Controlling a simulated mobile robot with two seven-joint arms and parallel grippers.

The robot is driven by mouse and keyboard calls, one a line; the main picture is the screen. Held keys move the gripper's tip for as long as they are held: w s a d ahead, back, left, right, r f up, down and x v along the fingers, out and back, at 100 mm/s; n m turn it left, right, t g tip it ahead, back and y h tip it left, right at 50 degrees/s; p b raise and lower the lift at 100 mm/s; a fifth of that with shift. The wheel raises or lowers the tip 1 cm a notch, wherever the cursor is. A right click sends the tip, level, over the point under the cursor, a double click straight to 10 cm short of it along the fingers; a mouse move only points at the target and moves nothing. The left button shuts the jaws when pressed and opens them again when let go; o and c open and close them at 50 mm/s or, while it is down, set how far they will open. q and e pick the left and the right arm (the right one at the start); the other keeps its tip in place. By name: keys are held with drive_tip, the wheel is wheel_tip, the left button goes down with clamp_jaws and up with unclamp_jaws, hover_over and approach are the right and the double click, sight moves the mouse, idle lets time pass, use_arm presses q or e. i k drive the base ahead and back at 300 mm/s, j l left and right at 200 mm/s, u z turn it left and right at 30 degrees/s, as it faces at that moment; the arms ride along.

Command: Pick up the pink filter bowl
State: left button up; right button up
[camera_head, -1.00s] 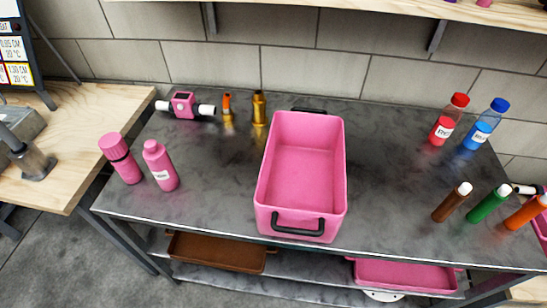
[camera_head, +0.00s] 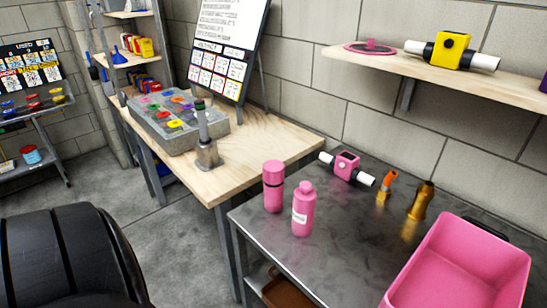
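A pink cylinder with a dark band below its wide top (camera_head: 273,186) stands upright near the left end of the dark metal table (camera_head: 345,250). It may be the pink filter bowl, but I cannot tell for sure. A pink bottle with a white label (camera_head: 302,210) stands just to its right and in front. A pink block with white pipe ends (camera_head: 346,166) lies behind them on the same table. Neither of my grippers is in view.
A pink bin (camera_head: 455,265) takes up the table's right part. Orange-tipped (camera_head: 386,187) and brass (camera_head: 421,201) fittings stand behind it. A wooden bench (camera_head: 260,145) adjoins at left. A large black ribbed object (camera_head: 65,260) fills the lower left. Grey floor lies between.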

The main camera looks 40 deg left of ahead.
sight(272, 194)
drive_tip(key=u, duration=1.5)
drive_tip(key=i+j+z, duration=0.15)
drive_tip(key=j+z, duration=0.15)
drive_tip(key=i+j+z, duration=0.1)
drive_tip(key=j+z, duration=0.45)
drive_tip(key=j, duration=0.15)
drive_tip(key=i, duration=0.05)
